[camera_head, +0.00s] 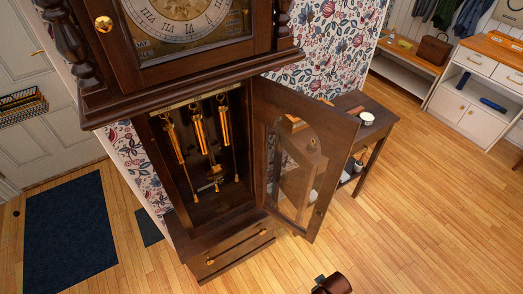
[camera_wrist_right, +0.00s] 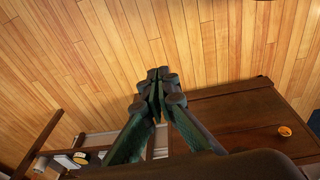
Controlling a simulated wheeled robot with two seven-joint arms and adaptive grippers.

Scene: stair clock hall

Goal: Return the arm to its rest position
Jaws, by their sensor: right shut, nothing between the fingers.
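My right gripper (camera_wrist_right: 158,92) shows in the right wrist view, its two dark fingers shut together with nothing between them. It hangs in the air with wooden floor behind its tips, apart from any furniture as far as I can see. My left gripper is in neither view. The tall dark-wood clock (camera_head: 190,60) stands in the head view with its glazed door (camera_head: 335,140) swung open to the right. Brass weights (camera_head: 198,125) hang inside its case.
A dark side table (camera_head: 382,118) with a white cup (camera_head: 366,118) stands behind the open door. A dark wooden surface with a brass-coloured knob (camera_wrist_right: 285,130) fills the lower right of the wrist view. A blue mat (camera_head: 70,235) lies at left. Floor at right (camera_head: 430,220) is clear.

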